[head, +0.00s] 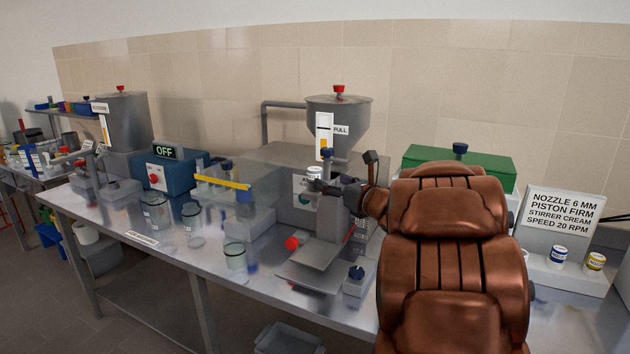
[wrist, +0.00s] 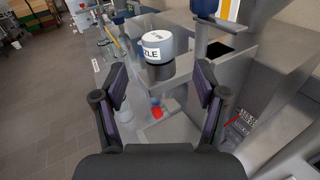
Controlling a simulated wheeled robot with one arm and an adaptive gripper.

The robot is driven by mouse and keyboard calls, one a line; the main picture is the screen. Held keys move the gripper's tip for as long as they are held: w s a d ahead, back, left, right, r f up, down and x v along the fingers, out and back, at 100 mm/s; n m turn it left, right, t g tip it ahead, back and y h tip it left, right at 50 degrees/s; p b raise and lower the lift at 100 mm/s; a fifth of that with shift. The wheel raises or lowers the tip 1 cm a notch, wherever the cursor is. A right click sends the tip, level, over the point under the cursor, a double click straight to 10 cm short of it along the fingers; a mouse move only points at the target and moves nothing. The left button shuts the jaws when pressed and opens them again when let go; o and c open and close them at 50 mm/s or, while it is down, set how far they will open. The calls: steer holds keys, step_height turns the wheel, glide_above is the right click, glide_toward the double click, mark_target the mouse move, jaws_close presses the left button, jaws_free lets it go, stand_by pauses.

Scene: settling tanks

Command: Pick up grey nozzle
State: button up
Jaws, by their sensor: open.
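The nozzle (wrist: 157,45) is a short light grey cylinder with a label ending in "ZLE", above a darker cylindrical part, in the wrist view. In the head view the nozzle (head: 314,173) shows just below the middle hopper, left of my gripper (head: 353,187). In the wrist view my gripper (wrist: 160,75) is open, its two dark fingers apart and nothing between them. The nozzle is ahead of the fingertips and roughly centred between them. I cannot tell the exact gap. My copper arm hides part of the bench in the head view.
The grey filling machine (head: 290,160) with its hopper (head: 338,115) stands close around the nozzle. A green box (head: 460,162) and a sign (head: 562,225) stand to the right. Glass jars (head: 235,257) stand on the bench at left.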

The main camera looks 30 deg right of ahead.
mark_target(320, 177)
steer(key=shift+a+n+y, duration=0.15)
steer(key=shift+n+y, duration=0.15)
steer(key=shift+n, duration=0.3)
steer(key=shift+w+a, duration=0.1)
steer(key=shift+w, duration=0.2)
steer(key=shift+w+p, duration=0.85)
steer(key=shift+w, duration=0.65)
steer(key=shift+w+f+p, duration=0.2)
steer(key=shift+w+p, duration=0.75)
steer(key=shift+w, duration=1.05)
steer(key=shift+c, duration=0.2)
steer(key=c, duration=1.2)
steer(key=shift+r, duration=0.1)
